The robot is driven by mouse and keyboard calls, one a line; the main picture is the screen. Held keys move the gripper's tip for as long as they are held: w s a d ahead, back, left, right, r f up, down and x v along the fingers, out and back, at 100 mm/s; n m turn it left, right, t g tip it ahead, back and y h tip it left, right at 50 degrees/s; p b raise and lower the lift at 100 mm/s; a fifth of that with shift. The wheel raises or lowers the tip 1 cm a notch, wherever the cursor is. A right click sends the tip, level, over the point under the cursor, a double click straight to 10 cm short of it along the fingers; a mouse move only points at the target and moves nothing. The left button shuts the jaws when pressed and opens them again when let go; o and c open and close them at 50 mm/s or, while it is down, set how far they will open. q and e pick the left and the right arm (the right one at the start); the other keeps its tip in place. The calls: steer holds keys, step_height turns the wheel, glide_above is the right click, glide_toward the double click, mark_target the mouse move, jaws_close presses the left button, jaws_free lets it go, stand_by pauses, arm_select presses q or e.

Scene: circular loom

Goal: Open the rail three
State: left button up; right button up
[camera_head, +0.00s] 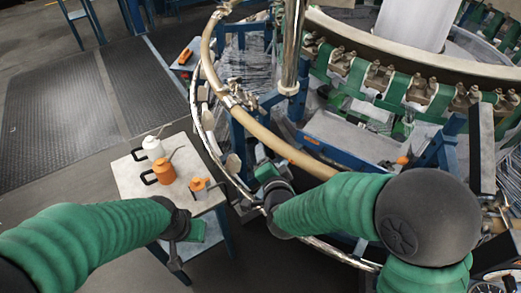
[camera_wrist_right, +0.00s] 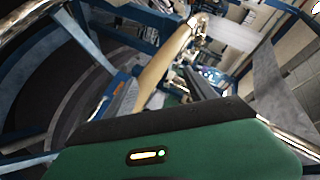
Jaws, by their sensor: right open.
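The tan curved rail (camera_head: 262,133) runs around the front of the circular loom, with a metal clamp joint (camera_head: 236,98) along it. No label shows which section is rail three. A thin metal ring (camera_head: 222,160) runs outside and below it. My right gripper (camera_head: 256,190) is open at this ring, below the tan rail; its fingertips are partly hidden and contact cannot be told. In the right wrist view the tan rail (camera_wrist_right: 165,62) rises beyond the green gripper body. My left gripper (camera_head: 183,240) hangs beside the small table; its jaws are unclear.
A small table (camera_head: 128,178) at the left holds a white oil can (camera_head: 153,148), an orange one (camera_head: 164,171) and another orange-and-white container (camera_head: 199,187). A chrome post (camera_head: 292,45) stands by the rail. Dark floor mats (camera_head: 65,112) lie at the left, with free floor around.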

mark_target(266, 137)
steer(key=s+a+f+m+t+h+b, duration=0.2)
steer(key=a+f+m+t+h+b, duration=0.25)
steer(key=f+m+b, duration=0.4)
steer(key=shift+m+h, duration=0.35)
steer(key=shift+m, duration=0.4)
steer(key=w+d+r, duration=0.1)
steer(key=w, duration=0.4)
steer(key=w+d+r, duration=0.1)
steer(key=w, duration=0.5)
steer(key=w+d+r, duration=0.1)
steer(key=w, duration=0.4)
steer(key=shift+w+d, duration=0.15)
steer(key=shift+d, duration=0.05)
arm_select(q)
steer(key=s+x, duration=0.2)
steer(key=x, duration=0.9)
steer(key=shift+s+f, duration=0.3)
arm_select(e)
jaws_close()
